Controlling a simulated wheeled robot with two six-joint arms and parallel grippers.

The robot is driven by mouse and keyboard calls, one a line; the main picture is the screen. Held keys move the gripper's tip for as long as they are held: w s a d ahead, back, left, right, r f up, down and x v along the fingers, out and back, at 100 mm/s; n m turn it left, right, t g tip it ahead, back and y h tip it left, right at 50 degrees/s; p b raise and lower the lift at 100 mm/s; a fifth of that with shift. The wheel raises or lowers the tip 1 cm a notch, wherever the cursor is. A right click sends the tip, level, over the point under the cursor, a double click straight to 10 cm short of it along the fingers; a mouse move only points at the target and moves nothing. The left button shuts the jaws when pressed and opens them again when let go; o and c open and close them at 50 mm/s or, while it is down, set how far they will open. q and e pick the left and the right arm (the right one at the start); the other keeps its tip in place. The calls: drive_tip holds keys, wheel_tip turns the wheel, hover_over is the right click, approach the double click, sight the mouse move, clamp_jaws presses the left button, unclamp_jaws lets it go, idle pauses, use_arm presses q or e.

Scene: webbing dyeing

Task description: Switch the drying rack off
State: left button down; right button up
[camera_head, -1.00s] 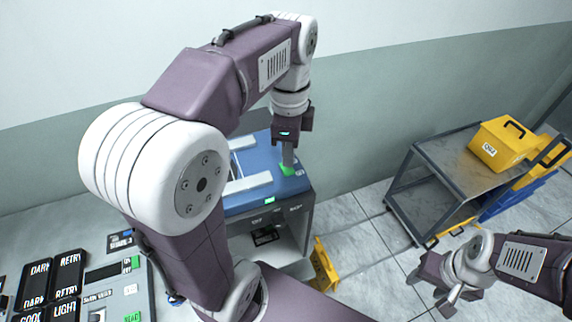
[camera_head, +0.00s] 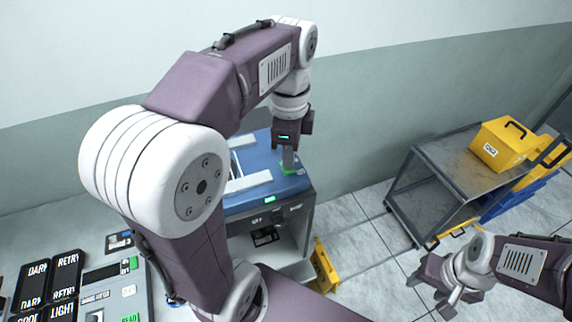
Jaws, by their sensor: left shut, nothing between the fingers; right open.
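The drying rack (camera_head: 247,202) is the blue-topped machine with white bars, standing near the wall in the middle of the head view. A green button (camera_head: 289,170) is on its top at the right, and a small green lit display (camera_head: 270,199) is on its front edge. My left gripper (camera_head: 288,165) is shut and points down onto the green button. Its fingertips cover part of the button; they appear to touch it. My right gripper (camera_head: 433,289) is open and empty over the floor at the lower right.
A grey metal cart (camera_head: 440,165) at the right carries a yellow box (camera_head: 503,146). A yellow object (camera_head: 324,266) stands by the rack. A control panel with a green indicator and dark labelled tiles (camera_head: 50,284) is at the lower left. Tiled floor lies between rack and cart.

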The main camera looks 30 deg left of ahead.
use_arm(q)
drive_tip(key=shift+f+b, duration=0.4)
drive_tip(key=shift+f, duration=0.15)
wheel_tip(320, 180, up, 7)
drive_tip(key=p, duration=0.7)
drive_tip(key=shift+r, duration=0.1)
idle(0.4)
